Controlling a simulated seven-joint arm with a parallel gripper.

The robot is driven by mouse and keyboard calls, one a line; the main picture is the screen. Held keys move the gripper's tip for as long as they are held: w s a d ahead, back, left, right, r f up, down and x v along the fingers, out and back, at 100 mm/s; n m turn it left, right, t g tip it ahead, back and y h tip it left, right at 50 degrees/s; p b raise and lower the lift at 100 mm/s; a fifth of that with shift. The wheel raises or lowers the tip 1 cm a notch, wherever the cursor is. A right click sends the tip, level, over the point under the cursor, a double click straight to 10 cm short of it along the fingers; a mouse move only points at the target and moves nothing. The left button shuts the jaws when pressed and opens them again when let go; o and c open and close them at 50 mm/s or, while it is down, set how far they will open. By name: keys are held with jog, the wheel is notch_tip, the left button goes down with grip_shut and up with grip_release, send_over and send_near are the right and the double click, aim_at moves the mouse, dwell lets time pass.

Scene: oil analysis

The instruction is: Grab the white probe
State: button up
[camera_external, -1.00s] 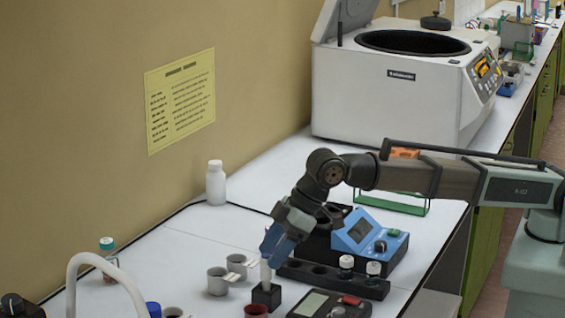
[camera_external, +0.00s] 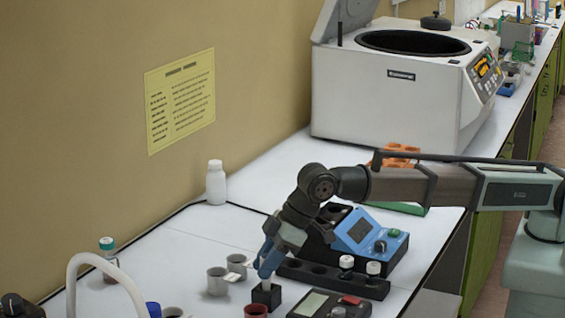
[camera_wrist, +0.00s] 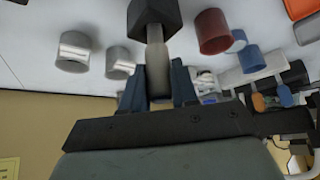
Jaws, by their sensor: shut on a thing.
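The white probe (camera_wrist: 157,72) stands upright in a small black holder block (camera_external: 266,296). My gripper (camera_external: 268,268) is low over the block, its blue fingers pointing down. In the wrist view my gripper (camera_wrist: 158,84) has one finger on each side of the probe and is shut on it. The probe's end is still in the black block (camera_wrist: 152,14). In the external view only a small pale part of the probe (camera_external: 266,284) shows between fingers and block.
Two grey cups (camera_external: 217,281) stand left of the block, and a dark red cup (camera_external: 256,311) in front. A black rack with vials (camera_external: 334,278) and a blue instrument (camera_external: 358,233) are close on the right. A white curved tube (camera_external: 95,259) rises at the lower left.

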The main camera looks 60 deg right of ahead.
grip_shut()
